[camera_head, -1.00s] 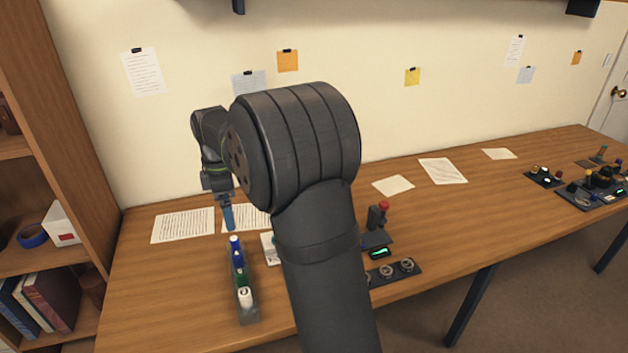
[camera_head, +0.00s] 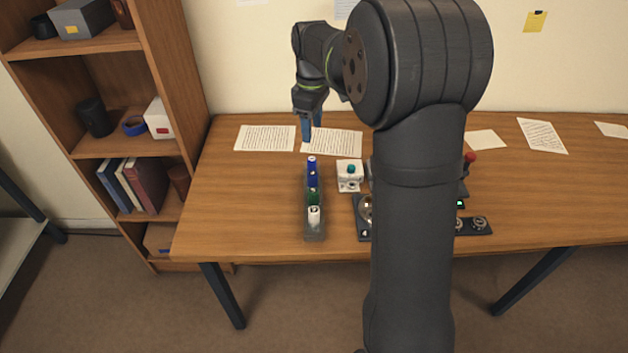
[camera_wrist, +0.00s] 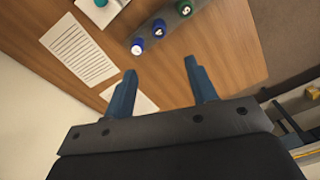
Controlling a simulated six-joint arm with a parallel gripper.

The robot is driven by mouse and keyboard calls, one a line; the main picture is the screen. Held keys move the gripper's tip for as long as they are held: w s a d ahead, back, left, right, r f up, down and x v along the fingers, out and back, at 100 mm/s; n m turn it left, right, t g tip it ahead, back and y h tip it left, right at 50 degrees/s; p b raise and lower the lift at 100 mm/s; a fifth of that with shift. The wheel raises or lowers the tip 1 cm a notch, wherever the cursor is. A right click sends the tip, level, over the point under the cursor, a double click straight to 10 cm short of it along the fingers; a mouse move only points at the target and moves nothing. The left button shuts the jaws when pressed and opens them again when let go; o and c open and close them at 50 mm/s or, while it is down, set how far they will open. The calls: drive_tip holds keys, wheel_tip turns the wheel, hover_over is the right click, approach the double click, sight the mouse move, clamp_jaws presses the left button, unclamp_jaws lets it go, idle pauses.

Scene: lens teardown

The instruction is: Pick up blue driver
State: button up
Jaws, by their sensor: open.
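A blue driver (camera_head: 312,181) stands in a narrow grey rack (camera_head: 315,236) on the table. Its round blue top with a pale mark shows in the wrist view (camera_wrist: 158,27). At the rack's far end stands another blue-bodied piece with a white top (camera_head: 312,161), nearest my fingers in the wrist view (camera_wrist: 137,46). A green driver (camera_head: 313,197) and a white-topped one (camera_head: 314,215) stand on the near side. My gripper (camera_head: 308,138) is above and behind the rack's far end. In the wrist view its blue fingers (camera_wrist: 160,66) are apart, with nothing between them.
A white block with a teal knob (camera_head: 349,175) stands just right of the rack. Papers (camera_head: 265,138) lie flat at the back. My arm hides part of the dark fixtures on the right. The table left of the rack is clear. A bookshelf (camera_head: 155,110) stands at the left.

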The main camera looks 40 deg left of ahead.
drive_tip(key=m, duration=0.4)
hover_over(313, 173)
drive_tip(key=f, duration=1.1)
drive_tip(key=shift+s+d+f, duration=0.1)
drive_tip(key=shift+s+f, duration=0.2)
drive_tip(key=shift+f, duration=0.05)
drive_tip(key=shift+w+f, duration=0.15)
drive_tip(key=shift+f, duration=1.3)
drive_tip(key=shift+w+f, duration=0.1)
drive_tip(key=shift+f, duration=1.3)
drive_tip(key=c, duration=1)
